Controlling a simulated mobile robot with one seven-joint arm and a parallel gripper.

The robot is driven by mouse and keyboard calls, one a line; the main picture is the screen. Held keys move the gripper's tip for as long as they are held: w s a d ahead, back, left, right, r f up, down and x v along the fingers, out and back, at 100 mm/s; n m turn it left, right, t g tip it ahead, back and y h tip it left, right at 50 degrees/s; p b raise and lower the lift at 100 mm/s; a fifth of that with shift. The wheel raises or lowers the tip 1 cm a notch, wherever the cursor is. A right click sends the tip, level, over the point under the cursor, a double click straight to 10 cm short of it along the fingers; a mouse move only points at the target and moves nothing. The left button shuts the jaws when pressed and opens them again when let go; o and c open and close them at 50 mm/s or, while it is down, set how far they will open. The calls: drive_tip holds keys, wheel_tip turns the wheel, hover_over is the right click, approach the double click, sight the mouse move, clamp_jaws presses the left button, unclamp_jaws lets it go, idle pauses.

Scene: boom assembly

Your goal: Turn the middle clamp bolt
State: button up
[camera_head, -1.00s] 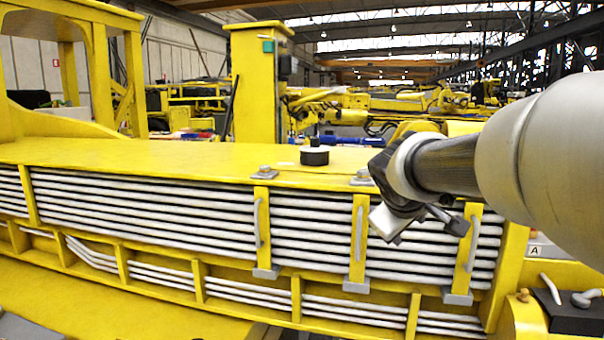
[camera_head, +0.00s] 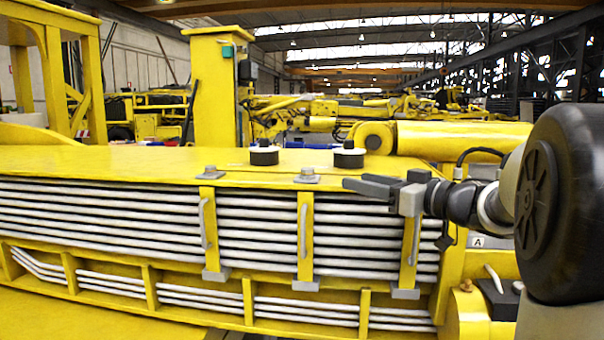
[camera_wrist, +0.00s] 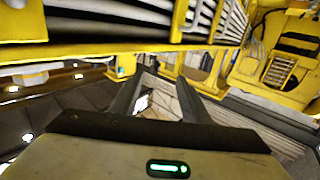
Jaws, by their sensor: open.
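The middle clamp (camera_head: 305,235) is a yellow upright bar with a grey handle, in front of the stacked grey pipes. Its grey bolt (camera_head: 307,175) sits on a plate on the top yellow surface, in plain sight in the head view. My gripper (camera_head: 354,183) points left, a little to the right of that bolt and apart from it in the picture. Its jaws are open with nothing between them. In the wrist view the two dark fingers (camera_wrist: 158,88) are spread, with only background between them. I cannot make out the bolt there.
The left clamp bolt (camera_head: 211,172) stands clear. The right clamp (camera_head: 410,250) is below my gripper, which covers its top. A yellow cylinder (camera_head: 460,138) lies behind my arm.

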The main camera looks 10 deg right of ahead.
sight(312, 172)
drive_tip(key=p+x, duration=0.2)
drive_tip(key=x, duration=1.5)
drive_tip(key=shift+a, duration=0.35)
drive_tip(key=c, duration=1.1)
drive_tip(key=shift+o, duration=0.2)
drive_tip(key=shift+b, duration=0.3)
